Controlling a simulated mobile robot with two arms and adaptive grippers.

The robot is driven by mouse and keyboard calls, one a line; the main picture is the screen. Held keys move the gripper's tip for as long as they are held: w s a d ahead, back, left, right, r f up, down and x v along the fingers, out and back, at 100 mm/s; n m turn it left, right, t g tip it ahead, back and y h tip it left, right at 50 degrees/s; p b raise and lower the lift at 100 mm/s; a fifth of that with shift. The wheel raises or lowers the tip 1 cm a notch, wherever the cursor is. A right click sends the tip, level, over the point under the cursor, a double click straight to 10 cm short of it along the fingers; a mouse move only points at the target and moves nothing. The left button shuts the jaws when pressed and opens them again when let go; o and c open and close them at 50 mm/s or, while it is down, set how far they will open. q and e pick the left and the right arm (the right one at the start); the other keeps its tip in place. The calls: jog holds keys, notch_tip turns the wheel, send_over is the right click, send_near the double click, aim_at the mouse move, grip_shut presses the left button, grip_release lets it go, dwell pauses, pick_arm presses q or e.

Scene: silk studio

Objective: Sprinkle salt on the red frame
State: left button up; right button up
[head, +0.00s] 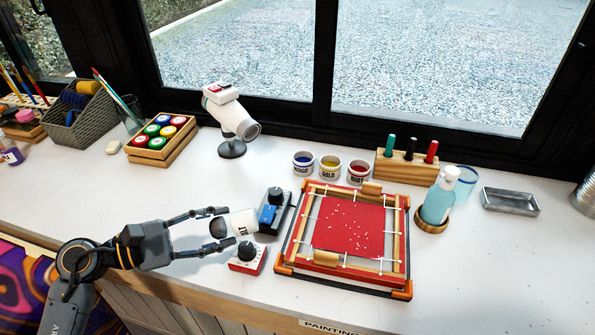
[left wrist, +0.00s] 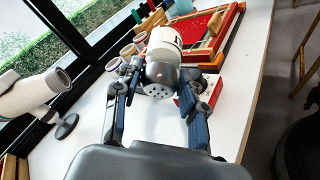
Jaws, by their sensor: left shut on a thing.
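The red frame (head: 349,226) lies on the white counter, with red silk stretched inside a wooden frame. Several white grains lie scattered on the silk. My left gripper (head: 222,228) is shut on a white salt shaker (head: 240,224) with a dark cap. The shaker lies tilted on its side between the fingers, left of the frame, with its cap toward my arm. In the left wrist view the shaker (left wrist: 164,50) shows its holed dark cap facing the camera, and the frame (left wrist: 205,30) is beyond it. My right gripper is not in view.
A dark device with a blue part (head: 270,212) and a red box with a knob (head: 247,257) stand close to the gripper. Paint jars (head: 330,168), a pen block (head: 407,167) and a bottle (head: 438,197) stand behind and right of the frame. A white dryer (head: 229,115) stands at the back.

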pick_arm(q)
jog(key=s+a+n+t, duration=0.1)
jog(key=a, duration=0.1)
jog(key=s+a+f+n+t+y, duration=0.1)
jog(key=s+a, duration=0.1)
jog(key=a, duration=0.1)
jog(key=s+a+f+n+t+y, duration=0.1)
jog(key=s+a+t, duration=0.1)
jog(key=shift+a+f, duration=0.15)
jog(key=shift+f, duration=0.05)
jog(key=shift+w+r, duration=0.25)
jog(key=shift+r, duration=0.1)
